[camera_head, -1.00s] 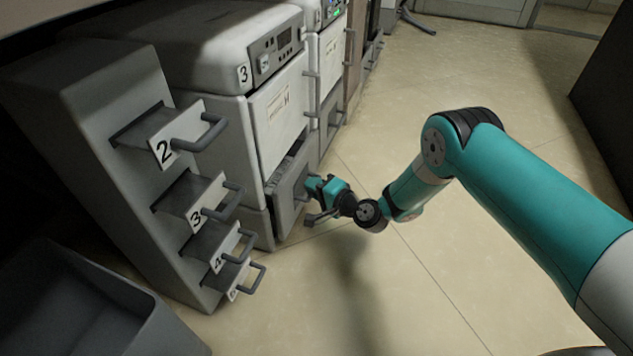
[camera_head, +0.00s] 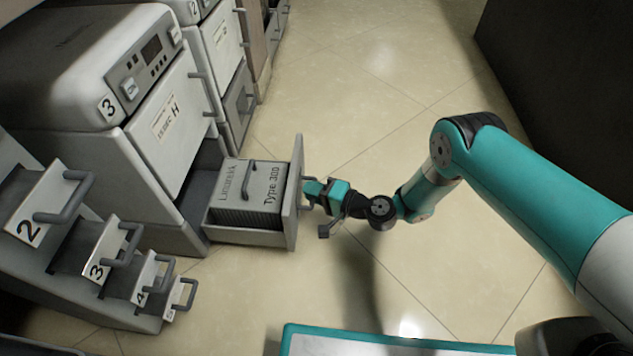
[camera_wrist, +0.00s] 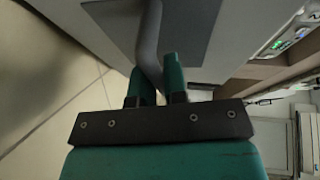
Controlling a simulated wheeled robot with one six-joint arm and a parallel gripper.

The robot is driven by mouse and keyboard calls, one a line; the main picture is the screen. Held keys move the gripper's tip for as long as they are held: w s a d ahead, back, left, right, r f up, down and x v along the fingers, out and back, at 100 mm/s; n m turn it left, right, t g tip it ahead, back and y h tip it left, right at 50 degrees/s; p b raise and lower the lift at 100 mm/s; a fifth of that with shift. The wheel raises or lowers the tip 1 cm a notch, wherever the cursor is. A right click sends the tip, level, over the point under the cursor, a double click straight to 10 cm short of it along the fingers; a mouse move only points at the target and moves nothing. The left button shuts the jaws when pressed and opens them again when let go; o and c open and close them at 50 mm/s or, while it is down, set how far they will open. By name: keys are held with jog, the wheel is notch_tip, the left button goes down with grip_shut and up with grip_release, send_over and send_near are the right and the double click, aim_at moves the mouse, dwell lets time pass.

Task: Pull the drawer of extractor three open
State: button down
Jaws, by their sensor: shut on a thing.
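Extractor three (camera_head: 165,110) is the pale grey cabinet with a "3" label at the left of the head view. Its lower drawer (camera_head: 292,215) stands pulled well out toward the right. My gripper (camera_head: 310,190) is at the outer face of the drawer front. In the wrist view my gripper's teal fingers (camera_wrist: 158,80) are shut around the grey bar of the drawer handle (camera_wrist: 149,40). In the head view the grip itself is mostly hidden.
A rack with several labelled pull-out trays (camera_head: 98,262) stands at the lower left, its handles sticking out. Another extractor (camera_head: 222,60) stands behind extractor three. A teal-edged white surface (camera_head: 390,343) is at the bottom. The floor (camera_head: 400,110) right of the drawer is clear.

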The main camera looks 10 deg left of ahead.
jog(key=shift+d, duration=0.35)
jog(key=c, duration=1.2)
grip_release()
jog(key=shift+d, duration=0.15)
jog(key=p+v, duration=1.1)
jog(key=v, duration=0.6)
jog(key=shift+d+r, duration=0.1)
jog(key=shift+r, duration=0.05)
